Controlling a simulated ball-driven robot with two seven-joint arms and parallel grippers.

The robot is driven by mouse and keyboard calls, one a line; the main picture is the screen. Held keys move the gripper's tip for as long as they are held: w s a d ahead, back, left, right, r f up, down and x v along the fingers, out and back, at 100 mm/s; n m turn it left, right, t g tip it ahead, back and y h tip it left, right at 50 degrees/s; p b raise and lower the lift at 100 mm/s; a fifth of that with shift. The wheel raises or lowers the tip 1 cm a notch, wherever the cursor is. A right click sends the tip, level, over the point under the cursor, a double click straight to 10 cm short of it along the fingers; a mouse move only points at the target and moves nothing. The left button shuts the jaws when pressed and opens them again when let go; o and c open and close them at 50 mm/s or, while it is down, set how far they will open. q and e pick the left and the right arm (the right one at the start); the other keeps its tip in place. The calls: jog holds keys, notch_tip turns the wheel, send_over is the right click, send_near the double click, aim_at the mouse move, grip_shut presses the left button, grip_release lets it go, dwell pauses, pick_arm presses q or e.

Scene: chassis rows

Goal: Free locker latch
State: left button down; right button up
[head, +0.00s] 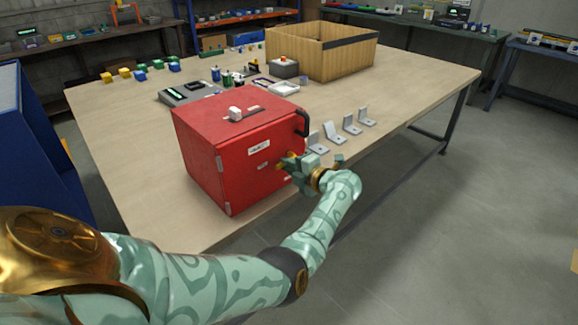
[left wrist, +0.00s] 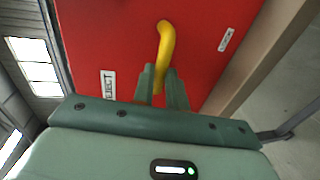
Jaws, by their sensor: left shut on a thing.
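A red locker (head: 222,160) stands near the front edge of the wooden table, its door facing my left arm. A black handle (head: 302,123) is on the door's right side. In the left wrist view the red door (left wrist: 110,40) fills the upper middle, with a yellow latch lever (left wrist: 165,38) on it. My left gripper (left wrist: 161,88) is shut on the lever's lower end; its upper end bends free above the fingers. In the head view my left gripper (head: 287,164) is at the door's lower right and hides most of the lever. My right gripper is not in view.
Several grey metal brackets (head: 351,125) stand on the table right of the locker. A small white object (head: 235,113) sits on the locker's top. A wooden crate (head: 315,57), trays and coloured blocks are farther back.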

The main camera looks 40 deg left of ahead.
pick_arm(q)
jog(key=c, duration=1.4)
grip_release()
jog(key=shift+w, duration=0.1)
jog(key=shift+d, duration=0.1)
jog(key=p+v, duration=0.2)
jog(key=v, duration=1.4)
jog(key=shift+d+r, duration=0.1)
